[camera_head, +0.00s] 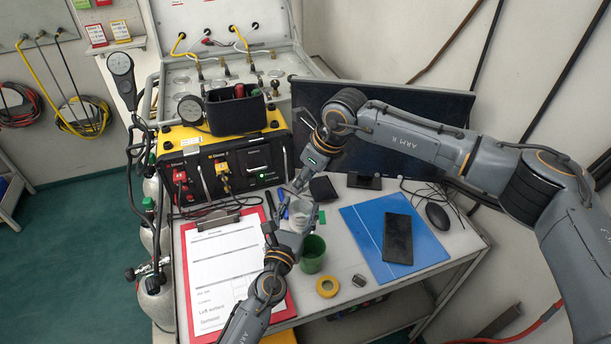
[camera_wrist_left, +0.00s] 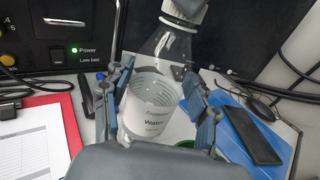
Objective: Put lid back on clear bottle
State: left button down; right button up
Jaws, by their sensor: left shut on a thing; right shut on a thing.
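The clear bottle (camera_head: 300,214) carries a white label reading "Water" and shows large in the left wrist view (camera_wrist_left: 150,112). My left gripper (camera_head: 287,226) is shut around its body, with one finger on each side. The bottle's clear upper part narrows toward the top of the wrist view. A white lid-like piece (camera_wrist_left: 187,7) shows there at the neck, cut off by the frame edge. My right gripper (camera_head: 299,186) is shut just above the bottle, reaching down from the right. What it holds is hardly visible in the head view, and I cannot tell whether the lid is seated.
A green cup (camera_head: 312,254), yellow tape roll (camera_head: 327,287) and red clipboard (camera_head: 286,308) are close by on the table. A blue folder (camera_head: 361,240) with a black phone (camera_head: 398,238) lies right. The yellow-black air panel (camera_head: 228,148) and a monitor (camera_head: 425,115) stand behind.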

jog(key=m, duration=0.2)
jog(key=m+t+h, duration=0.1)
jog(key=m, duration=0.4)
jog(key=shift+s+a+t+h, duration=0.15)
jog(key=shift+a+t+h, duration=0.2)
jog(key=shift+t+h, duration=0.05)
jog(key=m, duration=0.2)
jog(key=m+h, duration=0.1)
jog(key=m, duration=0.1)
jog(key=m+h, duration=0.1)
jog(key=m, duration=0.1)
jog(key=shift+a, duration=0.3)
jog(key=m, duration=0.2)
jog(key=m+h, duration=0.1)
jog(key=m, duration=0.1)
jog(key=m+h, duration=0.1)
jog(key=m, duration=0.1)
jog(key=shift+a+g, duration=0.25)
jog(key=shift+g, duration=0.05)
jog(key=m, duration=0.1)
jog(key=m+h, duration=0.1)
jog(key=shift+w+m+g, duration=0.2)
jog(key=shift+m+g, duration=0.1)
jog(key=m+g+h, duration=0.1)
jog(key=m, duration=0.2)
jog(key=shift+w+a+m, duration=0.1)
jog(key=shift+w+m, duration=0.05)
jog(key=shift+m, duration=0.25)
jog(key=shift+m+g, duration=0.6)
jog(key=shift+m, duration=0.6)
